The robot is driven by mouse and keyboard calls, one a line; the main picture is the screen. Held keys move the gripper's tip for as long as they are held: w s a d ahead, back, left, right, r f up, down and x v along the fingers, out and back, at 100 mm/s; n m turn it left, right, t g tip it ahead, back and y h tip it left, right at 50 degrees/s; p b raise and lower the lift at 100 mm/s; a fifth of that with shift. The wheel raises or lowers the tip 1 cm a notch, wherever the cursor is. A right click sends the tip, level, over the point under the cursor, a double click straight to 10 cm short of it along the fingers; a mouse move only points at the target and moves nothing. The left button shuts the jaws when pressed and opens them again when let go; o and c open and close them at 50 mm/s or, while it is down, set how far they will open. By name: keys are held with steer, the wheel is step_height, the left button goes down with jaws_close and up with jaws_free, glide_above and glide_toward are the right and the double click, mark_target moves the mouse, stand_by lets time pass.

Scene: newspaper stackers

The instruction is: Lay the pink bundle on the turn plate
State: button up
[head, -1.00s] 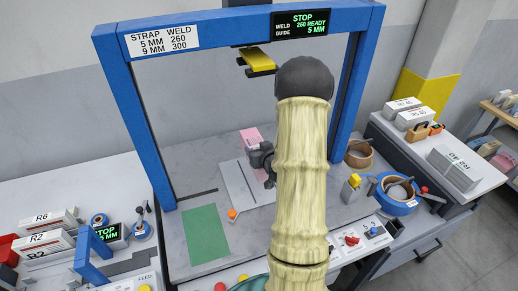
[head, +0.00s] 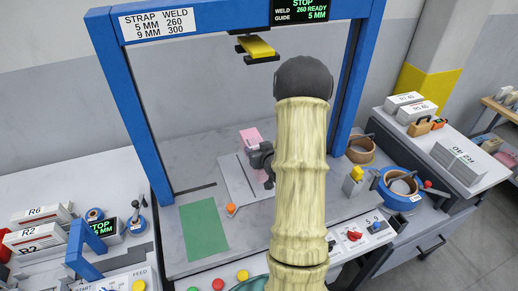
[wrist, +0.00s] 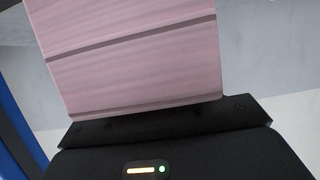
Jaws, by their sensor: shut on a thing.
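The pink bundle (head: 250,137) is just left of my arm in the head view, above or beside the far part of a pale plate (head: 236,179) that looks like the turn plate. My gripper (head: 260,157) is shut on the bundle; my arm hides part of both. In the wrist view the pink bundle (wrist: 135,55) fills the upper middle, with dark bands across it, against my black gripper (wrist: 165,122). I cannot tell whether the bundle touches the plate.
A blue frame (head: 129,105) stands around the grey bench, with a yellow-topped head (head: 257,47) hanging from it. A green mat (head: 203,229) and an orange knob (head: 231,209) are near the plate. Tape rolls (head: 400,186) stand at right.

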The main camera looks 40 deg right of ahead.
steer(key=shift+w+f+b, duration=0.1)
steer(key=shift+f+b, duration=1.65)
steer(key=shift+f, duration=0.3)
steer(key=shift+f+b, duration=0.5)
steer(key=shift+b, duration=0.05)
steer(key=o, duration=1.9)
steer(key=shift+c, duration=0.2)
steer(key=shift+f, duration=0.2)
steer(key=b+v, duration=0.4)
steer(key=v, duration=0.5)
steer(key=shift+r+b, duration=0.1)
steer(key=shift+b, duration=0.25)
